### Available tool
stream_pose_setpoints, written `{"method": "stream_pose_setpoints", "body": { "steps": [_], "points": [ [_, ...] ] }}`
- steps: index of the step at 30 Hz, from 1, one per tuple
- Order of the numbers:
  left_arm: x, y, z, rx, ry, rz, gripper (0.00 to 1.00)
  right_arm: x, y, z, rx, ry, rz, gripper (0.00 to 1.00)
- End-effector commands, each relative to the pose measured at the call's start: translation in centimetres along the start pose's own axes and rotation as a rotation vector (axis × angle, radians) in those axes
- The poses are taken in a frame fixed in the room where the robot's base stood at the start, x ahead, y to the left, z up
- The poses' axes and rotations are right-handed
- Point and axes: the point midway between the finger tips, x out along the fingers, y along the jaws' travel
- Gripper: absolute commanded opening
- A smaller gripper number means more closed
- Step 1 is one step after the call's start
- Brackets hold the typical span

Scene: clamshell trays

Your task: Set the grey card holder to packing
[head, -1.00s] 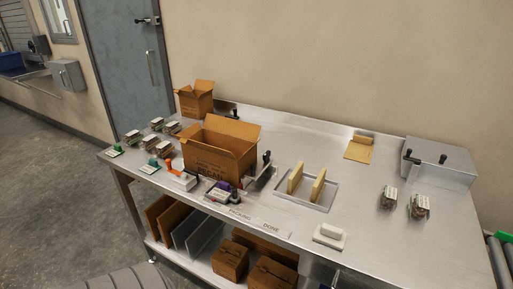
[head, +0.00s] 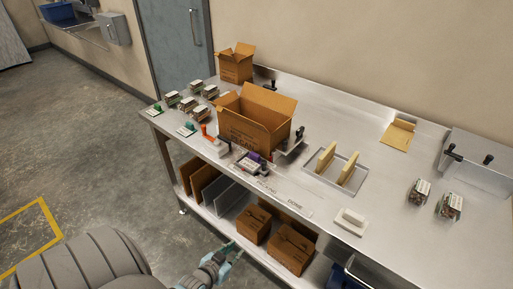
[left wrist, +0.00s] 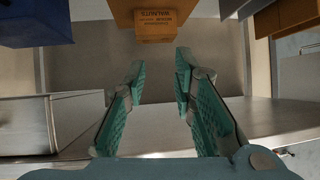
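A pale grey block with a raised upright part (head: 350,220), which looks like the card holder, stands near the front edge of the steel table. It is to the right of the printed words PACKING (head: 266,187) and DONE (head: 295,205); any writing on it is too small to read. My left gripper (head: 229,252) is low in front of the table, well away from the holder. In the left wrist view its teal fingers (left wrist: 159,72) are apart with nothing between them. My right gripper is not in view.
An open carton (head: 253,122), a purple-topped item (head: 252,160) and a tray with upright yellowish slabs (head: 316,174) stand left of the holder. Packed clamshells (head: 419,190) are to its right. Table around the holder is clear.

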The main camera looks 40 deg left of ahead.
Motion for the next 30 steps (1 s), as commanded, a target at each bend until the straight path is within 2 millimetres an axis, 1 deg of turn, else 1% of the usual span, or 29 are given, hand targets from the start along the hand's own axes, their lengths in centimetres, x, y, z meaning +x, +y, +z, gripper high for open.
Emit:
{"method": "stream_pose_setpoints", "body": {
  "steps": [1, 2, 3, 4, 6, 7, 9, 11, 14, 18, 21, 27, 30],
  "points": [
    [-0.6, -1.1, -6.9, -0.020, 0.139, -0.005, 0.24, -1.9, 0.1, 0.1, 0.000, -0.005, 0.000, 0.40],
    [-0.9, -1.6, -10.5, -0.035, 0.225, -0.007, 0.24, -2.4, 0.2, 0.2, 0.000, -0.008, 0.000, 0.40],
    [-1.6, -2.1, -14.5, -0.054, 0.324, -0.010, 0.24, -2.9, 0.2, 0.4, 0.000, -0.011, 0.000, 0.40],
    [-2.1, -2.5, -17.0, -0.069, 0.386, -0.011, 0.24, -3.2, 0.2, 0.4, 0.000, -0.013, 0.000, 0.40],
    [-3.1, -3.0, -21.1, -0.093, 0.489, -0.013, 0.24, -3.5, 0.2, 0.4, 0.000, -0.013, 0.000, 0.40],
    [-3.4, -3.2, -22.1, -0.101, 0.518, -0.014, 0.24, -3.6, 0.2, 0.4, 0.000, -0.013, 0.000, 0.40],
    [-3.2, -3.4, -23.3, -0.110, 0.549, -0.014, 0.24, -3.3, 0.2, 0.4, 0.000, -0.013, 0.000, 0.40],
    [-2.5, -3.4, -23.8, -0.111, 0.555, -0.015, 0.24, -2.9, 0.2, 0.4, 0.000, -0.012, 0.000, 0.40],
    [-0.5, -3.5, -24.6, -0.110, 0.555, -0.015, 0.24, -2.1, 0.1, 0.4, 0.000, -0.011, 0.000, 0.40],
    [2.8, -3.6, -26.2, -0.110, 0.552, -0.015, 0.24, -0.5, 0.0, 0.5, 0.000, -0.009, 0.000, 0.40],
    [4.8, -3.7, -27.4, -0.110, 0.551, -0.015, 0.24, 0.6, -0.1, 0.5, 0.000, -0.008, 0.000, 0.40],
    [7.8, -3.8, -29.1, -0.111, 0.548, -0.014, 0.24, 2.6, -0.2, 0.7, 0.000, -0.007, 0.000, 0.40],
    [8.5, -3.8, -29.7, -0.109, 0.547, -0.014, 0.24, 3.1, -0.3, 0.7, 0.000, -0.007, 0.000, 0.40]
  ]
}}
